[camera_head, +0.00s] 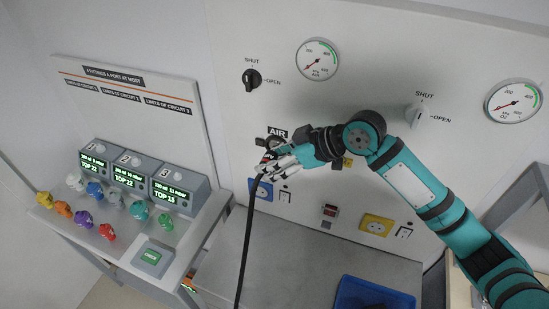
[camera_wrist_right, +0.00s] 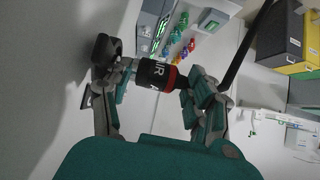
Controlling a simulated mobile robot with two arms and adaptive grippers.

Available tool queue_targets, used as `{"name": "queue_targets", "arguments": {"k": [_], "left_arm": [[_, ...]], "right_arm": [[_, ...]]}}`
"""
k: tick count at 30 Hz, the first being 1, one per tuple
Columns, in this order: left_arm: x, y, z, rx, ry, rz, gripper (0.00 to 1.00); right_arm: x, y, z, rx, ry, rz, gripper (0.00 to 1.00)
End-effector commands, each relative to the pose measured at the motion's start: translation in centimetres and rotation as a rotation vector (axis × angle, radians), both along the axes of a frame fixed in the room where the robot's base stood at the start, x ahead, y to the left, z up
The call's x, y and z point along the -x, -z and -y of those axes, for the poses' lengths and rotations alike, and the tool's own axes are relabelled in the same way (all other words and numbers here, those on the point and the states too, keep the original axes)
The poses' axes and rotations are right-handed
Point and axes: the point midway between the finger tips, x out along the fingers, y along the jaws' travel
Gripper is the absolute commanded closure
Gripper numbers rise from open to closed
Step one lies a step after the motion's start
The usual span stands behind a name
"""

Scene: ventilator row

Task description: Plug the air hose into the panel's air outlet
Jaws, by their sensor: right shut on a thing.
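My right gripper (camera_head: 275,168) is at the white panel, just below the AIR label (camera_head: 277,133). It is shut on the air hose's plug (camera_head: 267,157), largely hidden by the fingers. In the wrist view the plug (camera_wrist_right: 156,74) is a black cylinder with white lettering and a red ring, lying between the fingers. Its metal nose points at the dark round air outlet (camera_wrist_right: 104,48) and is close to it; I cannot tell whether it is seated. The black hose (camera_head: 246,235) hangs down from the plug. My left gripper is out of view.
A black valve knob (camera_head: 252,78) and a gauge (camera_head: 317,60) sit above the outlet. A blue socket (camera_head: 262,189) is just below the gripper, a yellow socket (camera_head: 376,225) to the right. A blue tray (camera_head: 373,294) lies below. A side stand (camera_head: 185,240) with coloured fittings is left.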

Motion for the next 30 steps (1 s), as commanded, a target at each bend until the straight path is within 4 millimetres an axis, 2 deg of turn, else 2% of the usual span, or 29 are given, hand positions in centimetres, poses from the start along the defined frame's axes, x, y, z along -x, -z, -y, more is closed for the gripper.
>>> {"name": "queue_targets", "arguments": {"k": [30], "left_arm": [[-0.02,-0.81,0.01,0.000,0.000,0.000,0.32]], "right_arm": [[0.13,-0.33,-0.23,-0.001,-0.001,0.001,0.88]]}}
